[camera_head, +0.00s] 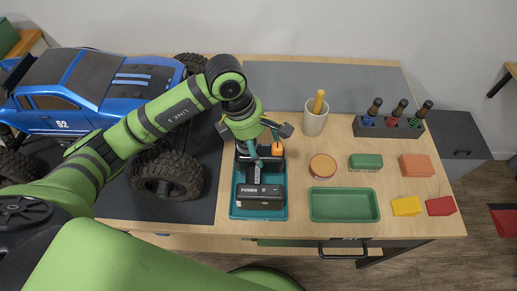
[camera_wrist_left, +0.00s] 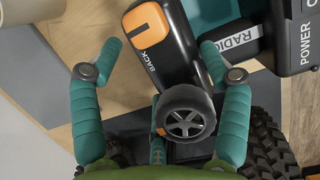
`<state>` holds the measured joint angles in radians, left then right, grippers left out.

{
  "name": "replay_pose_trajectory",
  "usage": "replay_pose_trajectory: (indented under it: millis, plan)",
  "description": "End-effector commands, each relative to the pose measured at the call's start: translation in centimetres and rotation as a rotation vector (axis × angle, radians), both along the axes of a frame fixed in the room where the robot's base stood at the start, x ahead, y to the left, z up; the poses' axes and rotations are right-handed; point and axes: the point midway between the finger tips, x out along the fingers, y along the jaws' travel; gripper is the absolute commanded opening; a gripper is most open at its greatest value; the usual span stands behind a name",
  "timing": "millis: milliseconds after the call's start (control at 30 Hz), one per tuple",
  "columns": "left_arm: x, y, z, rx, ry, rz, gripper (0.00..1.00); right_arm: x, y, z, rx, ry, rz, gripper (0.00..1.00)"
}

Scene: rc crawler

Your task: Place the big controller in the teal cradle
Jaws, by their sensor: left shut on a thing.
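The big controller (camera_head: 259,194) is black, with a POWER label on its wide base and an orange patch at its far end. It lies over the teal cradle (camera_head: 236,213) in the head view. I cannot tell whether it rests fully in it. In the left wrist view the controller (camera_wrist_left: 165,60) shows BACK and RADIO lettering and a grey-black wheel. My left gripper (camera_head: 263,149) is at its far end, shut on it, with its teal fingers (camera_wrist_left: 160,58) on either side of the black body. My right gripper is not in view.
A blue truck (camera_head: 85,80) with big wheels stands at left on a dark mat.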

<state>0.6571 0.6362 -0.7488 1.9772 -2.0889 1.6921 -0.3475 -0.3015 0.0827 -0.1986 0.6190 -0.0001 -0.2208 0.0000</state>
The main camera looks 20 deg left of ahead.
Motion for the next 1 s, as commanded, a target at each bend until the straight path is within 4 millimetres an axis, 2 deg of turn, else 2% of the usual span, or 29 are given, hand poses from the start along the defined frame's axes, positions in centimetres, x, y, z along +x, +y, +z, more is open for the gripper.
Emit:
replay_pose_trajectory:
  millis: [133, 367, 733, 767, 800, 833, 1000]
  plan:
    - [0.3, 0.1, -1.0, -0.001, 0.003, 0.0, 0.28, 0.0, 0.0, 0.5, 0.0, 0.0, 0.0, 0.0]
    - [0.3, 0.1, -3.9, -0.002, 0.001, -0.001, 0.28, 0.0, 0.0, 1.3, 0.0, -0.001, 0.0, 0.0]
    - [0.3, 0.1, -4.5, -0.001, -0.002, -0.002, 0.28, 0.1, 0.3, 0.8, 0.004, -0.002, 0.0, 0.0]
    - [0.3, 0.1, -4.6, 0.0, -0.001, -0.002, 0.81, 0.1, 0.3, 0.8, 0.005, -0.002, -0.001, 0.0]
    - [0.3, 0.1, -4.5, 0.0, 0.0, -0.001, 0.97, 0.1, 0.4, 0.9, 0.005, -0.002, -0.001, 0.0]
    - [0.3, 0.1, -4.5, 0.0, 0.0, -0.001, 1.0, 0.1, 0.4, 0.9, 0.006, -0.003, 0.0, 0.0]
    - [0.3, 0.1, -4.4, 0.0, 0.0, -0.001, 1.0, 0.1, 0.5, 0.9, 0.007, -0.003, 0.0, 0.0]
